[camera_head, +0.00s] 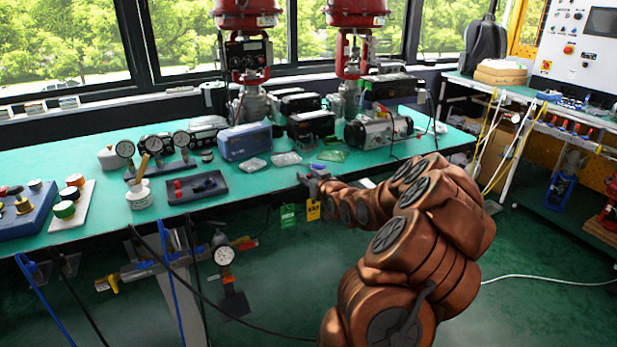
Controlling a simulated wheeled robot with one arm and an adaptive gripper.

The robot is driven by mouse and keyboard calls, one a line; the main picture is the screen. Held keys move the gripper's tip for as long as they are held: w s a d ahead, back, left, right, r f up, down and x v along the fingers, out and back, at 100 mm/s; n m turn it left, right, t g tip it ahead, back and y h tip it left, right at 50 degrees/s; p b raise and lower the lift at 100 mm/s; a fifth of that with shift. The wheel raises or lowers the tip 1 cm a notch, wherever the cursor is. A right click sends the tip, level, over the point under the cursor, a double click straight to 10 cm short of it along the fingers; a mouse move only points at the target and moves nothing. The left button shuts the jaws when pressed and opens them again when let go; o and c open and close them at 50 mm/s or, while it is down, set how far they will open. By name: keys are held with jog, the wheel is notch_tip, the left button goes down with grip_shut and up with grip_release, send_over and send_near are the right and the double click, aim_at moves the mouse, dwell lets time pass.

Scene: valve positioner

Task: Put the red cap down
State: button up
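My copper-coloured arm reaches in from the lower right. My gripper (304,178) is at the front edge of the green-topped bench (255,190), near the middle of the picture. It is small here, and its fingers are not clear enough to show whether they are open or shut. I cannot make out a red cap in it. A small red piece (178,184) shows at the left end of a dark tray (212,191), to the left of my gripper. I cannot tell whether that piece is the red cap.
Gauges (125,149), a blue box (245,141) and clear bags (286,159) lie behind the tray. Red-topped valve actuators (247,12) stand at the back. Yellow (313,210) and green (288,216) tags hang below the bench edge. Some bench surface between tray and gripper is bare.

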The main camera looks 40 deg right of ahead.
jog(key=shift+r, duration=0.1)
jog(key=shift+s+r, duration=0.1)
jog(key=v, duration=1.1)
jog(key=shift+s+a, duration=0.2)
jog(key=shift+s, duration=0.15)
